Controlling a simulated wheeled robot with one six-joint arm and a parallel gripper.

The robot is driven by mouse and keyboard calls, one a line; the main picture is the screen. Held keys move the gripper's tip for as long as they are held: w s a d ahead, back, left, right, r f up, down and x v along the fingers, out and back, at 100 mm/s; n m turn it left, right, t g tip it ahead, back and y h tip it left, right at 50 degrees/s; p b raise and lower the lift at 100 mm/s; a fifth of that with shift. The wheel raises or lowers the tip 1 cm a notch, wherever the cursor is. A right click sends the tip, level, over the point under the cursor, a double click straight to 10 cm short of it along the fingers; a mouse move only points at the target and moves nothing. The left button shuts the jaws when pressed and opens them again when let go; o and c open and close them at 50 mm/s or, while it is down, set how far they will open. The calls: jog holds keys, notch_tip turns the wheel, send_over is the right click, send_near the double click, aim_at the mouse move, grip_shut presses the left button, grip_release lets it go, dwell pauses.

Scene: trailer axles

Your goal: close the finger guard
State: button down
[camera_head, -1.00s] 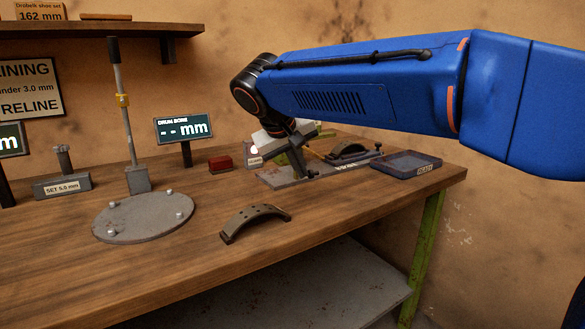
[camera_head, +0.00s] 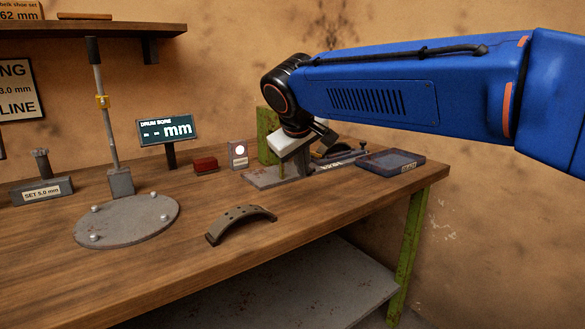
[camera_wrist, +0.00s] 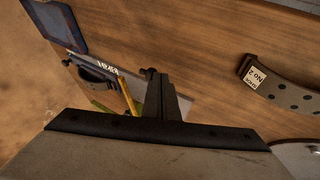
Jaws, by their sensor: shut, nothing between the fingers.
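My gripper (camera_wrist: 154,74) is shut and empty, its dark fingers in the middle of the wrist view. In the head view its pale body hangs low over the grey base plate (camera_head: 262,180) of a bench fixture. A green upright (camera_head: 268,130) stands behind it on this fixture. A yellow bar (camera_wrist: 128,94) shows just left of the fingers in the wrist view; I cannot tell whether they touch. I cannot tell for sure which part is the finger guard; my arm and gripper hide much of the fixture. A curved shoe (camera_wrist: 97,73) lies at its far end.
A blue tray (camera_head: 390,163) is at the bench's right end. A loose curved shoe (camera_head: 241,223) lies near the front edge. A round plate (camera_head: 127,222) with an upright lever is left. A red block (camera_head: 205,164) and small boxed device (camera_head: 238,155) stand behind.

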jog(key=w+d+n+g+y, duration=0.1)
jog(key=w+d+n+y, duration=0.2)
jog(key=w+n, duration=0.3)
jog(key=w+d+n+g+y, duration=0.1)
jog(key=w+d+n+y, duration=0.3)
jog(key=w, duration=0.7)
jog(key=shift+d+n, duration=1.2)
jog(key=shift+d, duration=0.05)
jog(key=shift+r, duration=0.15)
dwell(0.5)
